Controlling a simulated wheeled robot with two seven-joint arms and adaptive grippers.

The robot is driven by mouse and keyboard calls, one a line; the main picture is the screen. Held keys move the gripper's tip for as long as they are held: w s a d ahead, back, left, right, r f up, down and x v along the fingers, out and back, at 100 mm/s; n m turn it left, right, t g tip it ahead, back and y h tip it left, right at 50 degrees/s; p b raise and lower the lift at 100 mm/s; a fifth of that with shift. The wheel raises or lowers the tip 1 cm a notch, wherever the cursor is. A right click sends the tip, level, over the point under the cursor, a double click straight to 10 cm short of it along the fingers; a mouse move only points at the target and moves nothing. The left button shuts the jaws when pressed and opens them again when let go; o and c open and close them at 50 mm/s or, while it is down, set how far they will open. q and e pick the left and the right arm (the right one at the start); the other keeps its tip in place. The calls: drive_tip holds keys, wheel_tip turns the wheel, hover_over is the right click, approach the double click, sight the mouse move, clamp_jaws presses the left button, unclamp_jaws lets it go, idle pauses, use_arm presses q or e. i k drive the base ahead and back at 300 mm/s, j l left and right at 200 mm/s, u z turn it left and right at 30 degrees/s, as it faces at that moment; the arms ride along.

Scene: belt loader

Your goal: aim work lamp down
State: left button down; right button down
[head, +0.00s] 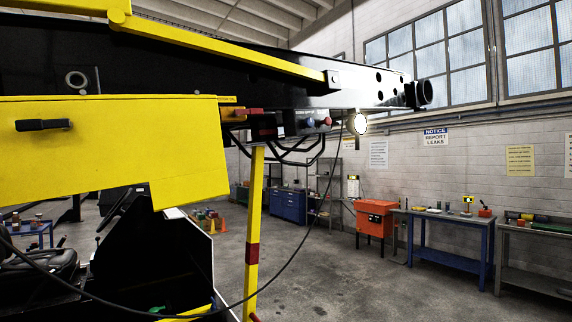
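The work lamp (357,124) is the small, round, glowing lamp hanging under the end of the black belt boom (300,88). Its bright face shows toward me. A thin bracket or handle seems to hang beside it, too small to make out. A black cable (297,243) loops down from near the lamp to the lower left. Neither of my grippers shows in the head view, and nothing touches the lamp.
The yellow loader panel (110,140) and yellow rail (220,50) fill the left. A yellow post (254,225) stands below the boom. An orange cabinet (375,218) and a blue workbench (448,240) line the back wall. The floor at centre right is clear.

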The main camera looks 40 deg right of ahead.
sight(356, 124)
drive_tip(key=z, duration=1.9)
drive_tip(key=i+l, duration=0.3)
drive_tip(key=i+l+u, duration=0.15)
drive_tip(key=i+l, duration=0.4)
drive_tip(key=l, duration=0.15)
drive_tip(key=i+l+u, duration=0.15)
drive_tip(key=i+l, duration=0.4)
drive_tip(key=l, duration=0.2)
drive_tip(key=i+l+u, duration=0.1)
drive_tip(key=i+l, duration=0.15)
drive_tip(key=l, duration=0.15)
drive_tip(key=i+l+u, duration=0.1)
drive_tip(key=i+l, duration=0.15)
drive_tip(key=l, duration=0.15)
